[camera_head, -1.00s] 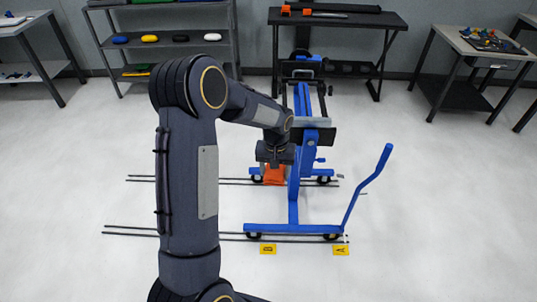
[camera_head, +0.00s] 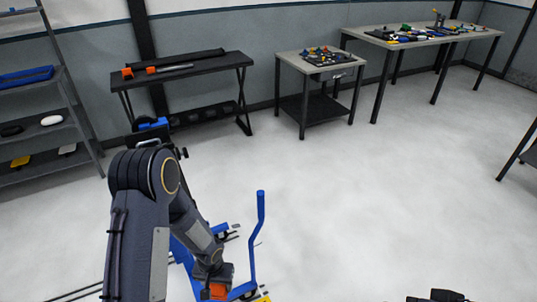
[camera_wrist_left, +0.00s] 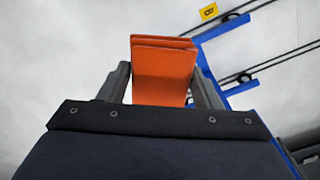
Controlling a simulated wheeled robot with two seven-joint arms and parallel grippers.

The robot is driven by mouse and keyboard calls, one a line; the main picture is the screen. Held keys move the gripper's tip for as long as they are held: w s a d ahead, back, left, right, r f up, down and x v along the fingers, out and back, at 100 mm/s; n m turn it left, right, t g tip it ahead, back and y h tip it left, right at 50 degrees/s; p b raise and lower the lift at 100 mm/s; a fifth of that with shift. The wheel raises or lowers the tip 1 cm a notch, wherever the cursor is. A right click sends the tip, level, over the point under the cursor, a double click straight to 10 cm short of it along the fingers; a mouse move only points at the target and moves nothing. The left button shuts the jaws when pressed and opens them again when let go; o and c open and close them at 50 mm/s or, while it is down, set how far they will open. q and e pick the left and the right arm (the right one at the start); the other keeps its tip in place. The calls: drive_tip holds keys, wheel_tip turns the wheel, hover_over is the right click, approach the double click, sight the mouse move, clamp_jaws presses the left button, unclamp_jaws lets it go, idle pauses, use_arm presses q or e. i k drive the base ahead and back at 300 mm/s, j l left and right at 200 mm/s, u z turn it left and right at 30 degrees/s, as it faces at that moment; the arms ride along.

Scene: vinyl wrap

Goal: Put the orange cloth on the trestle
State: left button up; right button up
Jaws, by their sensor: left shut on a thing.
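The orange cloth (camera_head: 218,292) is a folded block held by my left gripper (camera_head: 214,282), low at the bottom edge of the head view. In the left wrist view the cloth (camera_wrist_left: 163,70) sits between the two fingers of the left gripper (camera_wrist_left: 163,88), which is shut on it. A blue wheeled frame (camera_head: 261,225) stands beside and partly behind my left arm; I cannot tell whether this is the trestle. A dark part at the bottom right, seemingly my right gripper (camera_head: 438,297), is mostly cut off.
A dark table (camera_head: 215,62) with orange-ended tools stands at the back left. A small side table (camera_head: 291,59) and a long grey table (camera_head: 480,36) carry small coloured items. A shelf rack (camera_head: 50,142) is at the far left. Open floor (camera_head: 370,200) lies right of centre.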

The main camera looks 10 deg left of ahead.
sight(239, 58)
drive_tip(key=i+l+z, duration=0.15)
drive_tip(key=i+l, duration=0.65)
drive_tip(key=i+l+z, duration=0.1)
drive_tip(key=i+l, duration=0.65)
drive_tip(key=i+z, duration=0.1)
drive_tip(key=i, duration=0.4)
drive_tip(key=i+j, duration=0.15)
drive_tip(key=i, duration=0.35)
drive_tip(key=i+j+z, duration=0.15)
drive_tip(key=i, duration=0.3)
drive_tip(key=i+j, duration=0.3)
drive_tip(key=i+j+z, duration=0.1)
drive_tip(key=i+j, duration=0.15)
drive_tip(key=j, duration=0.2)
drive_tip(key=i+j, duration=0.25)
drive_tip(key=j, duration=0.15)
drive_tip(key=i+j+z, duration=0.1)
drive_tip(key=i+j, duration=0.15)
drive_tip(key=j, duration=0.15)
drive_tip(key=i+j, duration=0.25)
drive_tip(key=j, duration=0.2)
drive_tip(key=i+j+z, duration=0.1)
drive_tip(key=i+j, duration=0.15)
drive_tip(key=j, duration=0.15)
drive_tip(key=i+j+z, duration=0.1)
drive_tip(key=j, duration=1)
drive_tip(key=j+z, duration=0.1)
drive_tip(key=j, duration=1)
drive_tip(key=i, duration=0.05)
